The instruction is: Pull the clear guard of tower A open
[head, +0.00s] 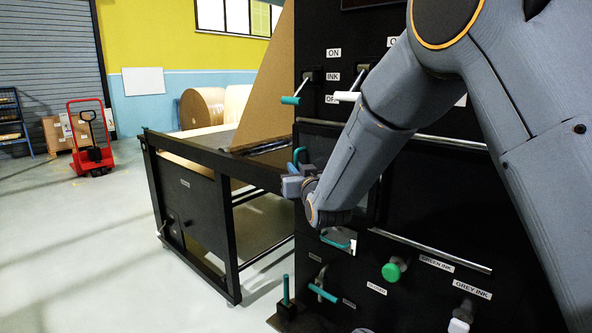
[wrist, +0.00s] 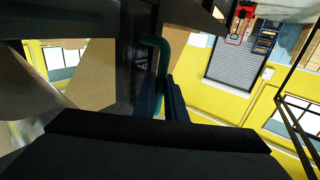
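The teal handle (head: 298,156) of the guard stands at the left edge of the black tower, beside a dark glossy panel that looks like the clear guard (head: 318,143). My arm hides much of this panel. My gripper (head: 291,184) is at the handle. In the wrist view, the teal handle (wrist: 164,52) runs down between the two dark fingers of my gripper (wrist: 162,97), with a finger close on each side. Whether the fingers press on it is hard to tell. No letter naming the tower is readable.
Teal (head: 290,100) and white (head: 347,96) levers stick out above my forearm. A green knob (head: 391,271) and lower teal levers (head: 322,291) sit below. A black table frame (head: 195,205) stands left of the tower. Open floor (head: 80,250) lies farther left.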

